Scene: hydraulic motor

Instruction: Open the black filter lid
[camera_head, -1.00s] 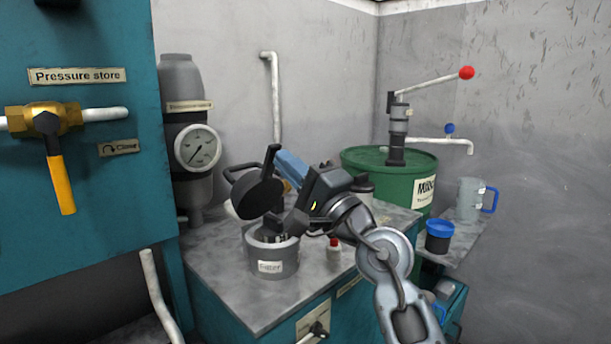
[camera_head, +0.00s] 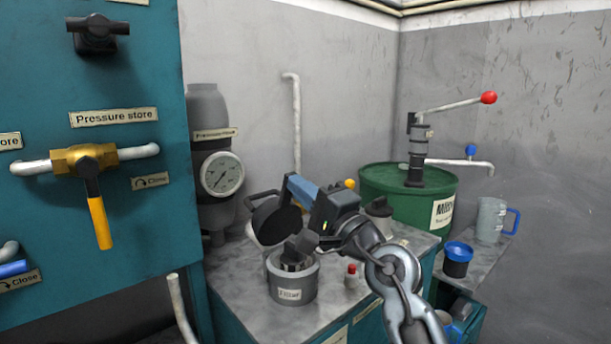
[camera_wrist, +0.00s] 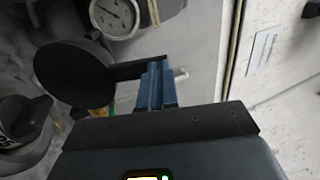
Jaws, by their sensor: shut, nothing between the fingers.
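The grey filter pot (camera_head: 292,290), labelled "Filter", stands on the bench with its top uncovered. The round black filter lid (camera_head: 277,222) is raised and tilted up above the back of the pot. In the wrist view the lid (camera_wrist: 72,72) shows as a black disc with a straight handle reaching toward my fingers. My gripper (camera_head: 290,182) is above the pot, beside the raised lid. Its blue fingers (camera_wrist: 156,86) are shut with nothing between them, close to the handle end; whether they touch it is unclear. A dark block partly hides the pot's opening.
A pressure gauge (camera_head: 222,174) on a grey cylinder stands behind left. A small red-capped bottle (camera_head: 352,276) is right of the pot. A green drum (camera_head: 400,190) with a hand pump stands behind right. A teal panel (camera_head: 100,220) with a yellow-handled valve is at left.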

